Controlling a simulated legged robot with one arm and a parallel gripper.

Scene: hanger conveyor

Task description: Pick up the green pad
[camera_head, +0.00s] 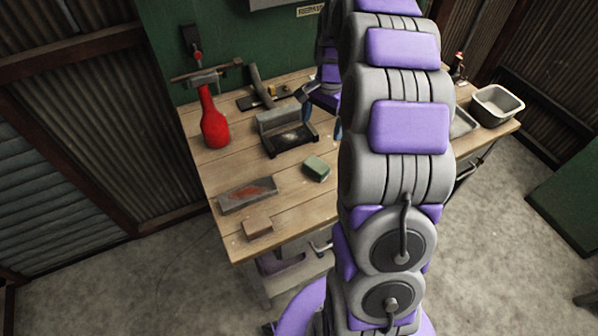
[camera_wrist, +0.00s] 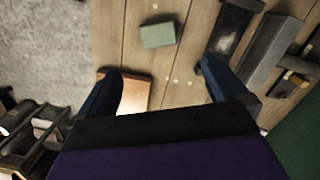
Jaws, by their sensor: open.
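The green pad (camera_head: 316,168) is a small block lying flat on the wooden workbench (camera_head: 215,172). In the wrist view the green pad (camera_wrist: 158,35) lies beyond the fingertips and roughly between their lines, apart from both. My gripper (camera_wrist: 160,78) is open, with its two dark blue fingers spread wide and nothing between them held. In the head view my arm covers much of the bench right of the pad, and only part of the gripper shows behind it.
A dark metal stand (camera_head: 288,132) is behind the pad. A metal basin (camera_head: 495,105) is at the right. Bare wood surrounds the pad.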

